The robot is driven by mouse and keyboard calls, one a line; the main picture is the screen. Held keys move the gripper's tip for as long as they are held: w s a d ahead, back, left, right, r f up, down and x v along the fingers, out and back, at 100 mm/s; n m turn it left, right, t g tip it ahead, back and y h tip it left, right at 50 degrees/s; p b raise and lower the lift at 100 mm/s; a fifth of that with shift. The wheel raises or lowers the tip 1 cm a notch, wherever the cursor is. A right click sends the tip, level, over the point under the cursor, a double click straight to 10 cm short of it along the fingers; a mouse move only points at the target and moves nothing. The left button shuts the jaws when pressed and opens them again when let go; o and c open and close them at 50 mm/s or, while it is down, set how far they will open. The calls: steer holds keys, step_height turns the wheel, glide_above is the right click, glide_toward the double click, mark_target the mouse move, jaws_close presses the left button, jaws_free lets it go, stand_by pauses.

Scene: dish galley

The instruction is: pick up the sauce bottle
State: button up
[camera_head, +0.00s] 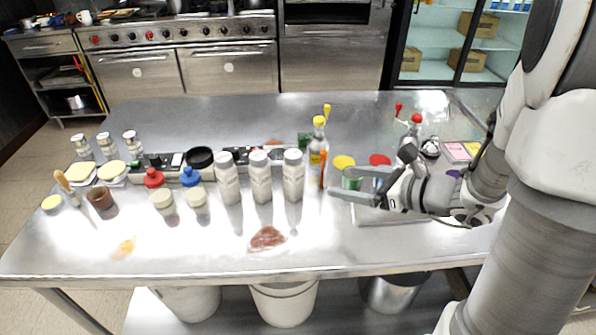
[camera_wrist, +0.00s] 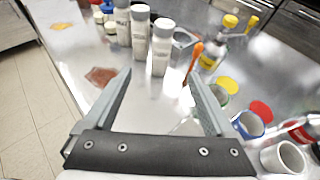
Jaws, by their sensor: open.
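No bottle carries a label I can read as sauce, so I cannot tell which one is the sauce bottle. Three white bottles with grey caps stand in a row mid-table: left (camera_head: 228,180), middle (camera_head: 260,178) and right (camera_head: 293,178). The right one (camera_wrist: 161,50) appears just ahead of my fingertips in the wrist view. A clear bottle with a yellow top (camera_head: 317,152) stands behind and right of them; it also shows in the wrist view (camera_wrist: 211,54). My gripper (camera_head: 336,181) is open and empty, right of the white bottles, apart from them.
Small jars with red (camera_head: 154,179) and blue (camera_head: 190,177) tops stand left. An orange-handled tool (camera_wrist: 194,60) stands beside the right white bottle. A meat slice (camera_head: 267,238) lies in front; the front table is mostly clear.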

mark_target(300, 173)
steer(key=b+x, duration=0.1)
steer(key=x, duration=1.6)
steer(key=shift+w+f+b, duration=0.15)
steer(key=shift+w+b, duration=0.05)
steer(key=shift+b, duration=0.1)
jaws_close()
